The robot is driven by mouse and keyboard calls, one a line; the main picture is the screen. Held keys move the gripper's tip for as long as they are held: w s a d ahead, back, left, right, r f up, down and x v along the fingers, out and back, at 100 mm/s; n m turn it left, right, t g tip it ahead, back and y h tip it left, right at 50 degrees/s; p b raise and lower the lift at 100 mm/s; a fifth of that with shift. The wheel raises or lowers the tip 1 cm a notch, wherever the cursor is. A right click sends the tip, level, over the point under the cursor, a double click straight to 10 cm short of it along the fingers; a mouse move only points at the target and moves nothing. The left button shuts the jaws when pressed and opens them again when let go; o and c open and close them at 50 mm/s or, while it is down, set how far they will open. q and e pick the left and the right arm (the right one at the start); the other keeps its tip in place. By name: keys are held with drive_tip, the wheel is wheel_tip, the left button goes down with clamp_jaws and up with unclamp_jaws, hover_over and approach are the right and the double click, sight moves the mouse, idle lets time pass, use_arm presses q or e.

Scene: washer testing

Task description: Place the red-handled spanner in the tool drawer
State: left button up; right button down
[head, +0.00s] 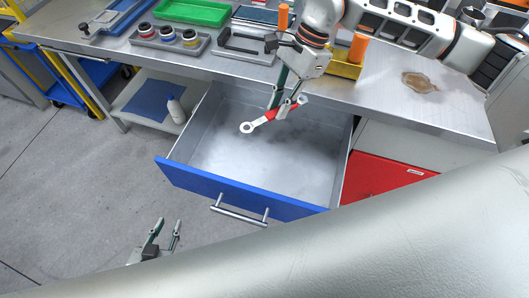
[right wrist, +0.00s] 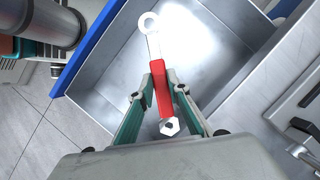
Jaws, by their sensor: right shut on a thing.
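The red-handled spanner (head: 270,117) is held over the open tool drawer, its ring end pointing left in the head view. In the right wrist view the spanner (right wrist: 163,85) runs up from between the fingers, with its ring end over the drawer floor. My right gripper (head: 282,108) is shut on the red handle; its fingers (right wrist: 166,92) press it from both sides. The tool drawer (head: 240,190) is pulled out, with a blue front, grey walls and an empty floor. My left gripper (head: 166,222) is low at the left, open and empty, outside the drawer.
The workbench (head: 340,90) above the drawer carries a green tray (head: 193,12), a tray of small round containers (head: 168,37) and a yellow bin (head: 345,68). A red cabinet (head: 375,178) stands right of the drawer. A white bottle (head: 176,110) stands on the lower shelf at left.

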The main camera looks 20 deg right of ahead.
drive_tip(key=w+a+m+t+b, duration=0.1)
drive_tip(key=a+m+t, duration=0.1)
drive_tip(key=m, duration=0.3)
drive_tip(key=m+t+b, duration=0.2)
drive_tip(key=m, duration=0.3)
hover_over(257, 150)
drive_tip(key=d, duration=0.1)
drive_tip(key=shift+h, duration=0.4)
drive_tip(key=f, duration=1.5)
drive_tip(key=shift+s+d, duration=0.1)
drive_tip(key=shift+s, duration=0.3)
drive_tip(key=shift+f, duration=0.5)
wheel_tip(257, 150, down, 4)
drive_tip(key=shift+b, duration=0.6)
drive_tip(key=shift+f, duration=0.2)
drive_tip(key=shift+r, duration=0.1)
drive_tip(key=c, duration=1.9)
unclamp_jaws()
